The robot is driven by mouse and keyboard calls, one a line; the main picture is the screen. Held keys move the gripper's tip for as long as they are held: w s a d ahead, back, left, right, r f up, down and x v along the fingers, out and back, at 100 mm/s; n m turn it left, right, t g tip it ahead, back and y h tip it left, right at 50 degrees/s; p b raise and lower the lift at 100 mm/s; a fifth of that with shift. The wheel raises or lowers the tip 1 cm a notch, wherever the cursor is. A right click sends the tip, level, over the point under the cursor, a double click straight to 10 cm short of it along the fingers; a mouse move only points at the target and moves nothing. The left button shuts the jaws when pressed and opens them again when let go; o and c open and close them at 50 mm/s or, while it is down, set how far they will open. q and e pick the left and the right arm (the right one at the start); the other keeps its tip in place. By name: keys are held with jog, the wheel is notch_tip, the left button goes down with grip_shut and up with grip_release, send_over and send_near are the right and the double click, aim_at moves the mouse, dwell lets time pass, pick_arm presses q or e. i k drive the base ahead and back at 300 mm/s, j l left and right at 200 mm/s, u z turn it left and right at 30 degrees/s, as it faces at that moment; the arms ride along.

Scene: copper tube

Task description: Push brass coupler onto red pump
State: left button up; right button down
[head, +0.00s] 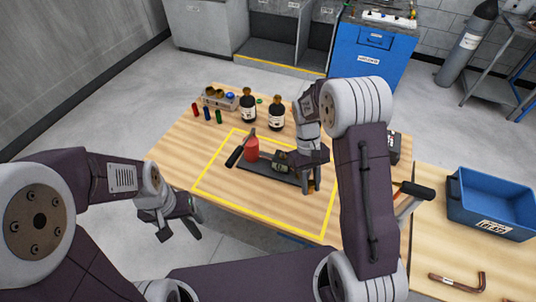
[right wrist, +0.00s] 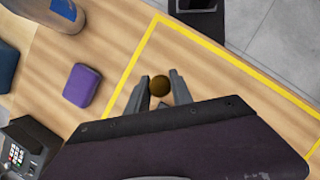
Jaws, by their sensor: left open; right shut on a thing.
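The red pump (head: 252,148) stands upright on a dark base plate (head: 262,168) inside a yellow outline on the wooden table. A black-gripped lever (head: 235,156) sticks out at its left. My right gripper (head: 309,186) is to the right of the pump, near the plate's right end, pointing down. It is shut on the brass coupler, whose round brown-gold end (right wrist: 160,86) shows between the fingers in the right wrist view. A small brassy bit shows at the fingertips in the head view. My left gripper (head: 182,216) is open and empty, off the table's left front edge.
Two dark bottles (head: 276,116) and a rack of fittings (head: 219,100) stand at the back of the table. Small red, green and blue cylinders stand by the rack. A blue bin (head: 492,203) and a bent copper tube (head: 458,282) are on the right table.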

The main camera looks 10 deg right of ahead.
aim_at(276, 166)
jog(key=j+z, duration=1.05)
jog(key=j, duration=0.15)
jog(key=k, duration=0.05)
